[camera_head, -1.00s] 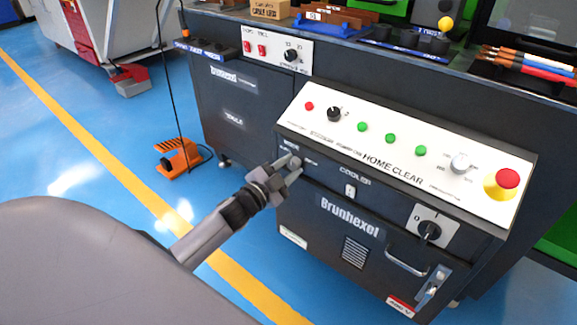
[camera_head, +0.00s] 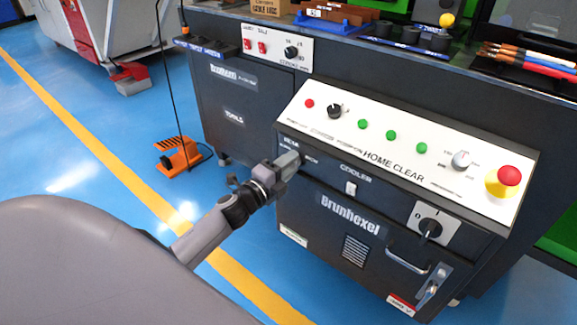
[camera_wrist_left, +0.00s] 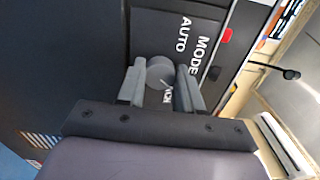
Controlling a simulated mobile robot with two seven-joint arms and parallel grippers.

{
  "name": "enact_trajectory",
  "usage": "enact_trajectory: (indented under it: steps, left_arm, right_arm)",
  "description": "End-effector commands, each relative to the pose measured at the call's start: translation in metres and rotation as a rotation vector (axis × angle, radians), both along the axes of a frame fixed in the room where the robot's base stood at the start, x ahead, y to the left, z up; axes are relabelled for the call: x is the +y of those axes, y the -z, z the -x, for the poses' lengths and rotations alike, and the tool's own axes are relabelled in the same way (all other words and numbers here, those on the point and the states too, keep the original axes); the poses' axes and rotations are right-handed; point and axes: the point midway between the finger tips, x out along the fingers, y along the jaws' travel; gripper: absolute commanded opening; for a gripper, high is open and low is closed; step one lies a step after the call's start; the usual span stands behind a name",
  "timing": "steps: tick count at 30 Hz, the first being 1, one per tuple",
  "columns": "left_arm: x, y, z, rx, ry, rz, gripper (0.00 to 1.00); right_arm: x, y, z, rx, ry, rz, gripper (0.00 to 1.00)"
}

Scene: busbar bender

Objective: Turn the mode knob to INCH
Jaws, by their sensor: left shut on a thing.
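The mode knob (camera_wrist_left: 160,73) is a small grey round knob on the dark front panel (camera_wrist_left: 150,35), under the word MODE. In the wrist view AUTO is readable on one side of it. The INCH label on the other side is partly covered. My left gripper (camera_wrist_left: 161,80) is shut on the knob, one finger on each side. In the head view my left gripper (camera_head: 290,162) reaches the panel's upper left corner and hides most of the knob. The knob's pointer direction cannot be told. My right gripper is not in view.
Above the knob is a sloped white panel (camera_head: 330,135) with a red emergency button (camera_head: 503,181), green buttons and other knobs. A cooler switch (camera_head: 350,188) and a rotary main switch (camera_head: 429,227) are to the right. An orange foot pedal (camera_head: 178,157) stands on the floor at left.

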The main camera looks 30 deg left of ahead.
Motion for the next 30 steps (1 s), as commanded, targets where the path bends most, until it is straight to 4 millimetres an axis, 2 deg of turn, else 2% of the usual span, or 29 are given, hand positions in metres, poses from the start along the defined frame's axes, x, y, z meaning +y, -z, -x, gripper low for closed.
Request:
enact_trajectory:
  steps: [9,22,23,25,30]
  left_arm:
    - [0.0004,0.0014,0.0008,-0.004,0.000,-0.084,0.05]
    - [0.0005,0.0013,0.0008,-0.003,0.000,-0.094,0.05]
    - [0.0005,0.0013,0.0008,-0.003,0.000,-0.094,0.38]
    - [0.0005,0.0013,0.0008,-0.004,0.000,-0.093,0.61]
    - [0.0004,0.0009,0.0005,-0.004,0.000,-0.092,0.61]
  right_arm:
    - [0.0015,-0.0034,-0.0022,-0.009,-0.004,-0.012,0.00]
    - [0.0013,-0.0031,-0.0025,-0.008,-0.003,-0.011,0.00]
    - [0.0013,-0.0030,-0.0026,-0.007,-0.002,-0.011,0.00]
    - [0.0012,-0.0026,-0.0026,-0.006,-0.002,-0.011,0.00]
    - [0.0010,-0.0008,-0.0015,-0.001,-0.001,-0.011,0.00]
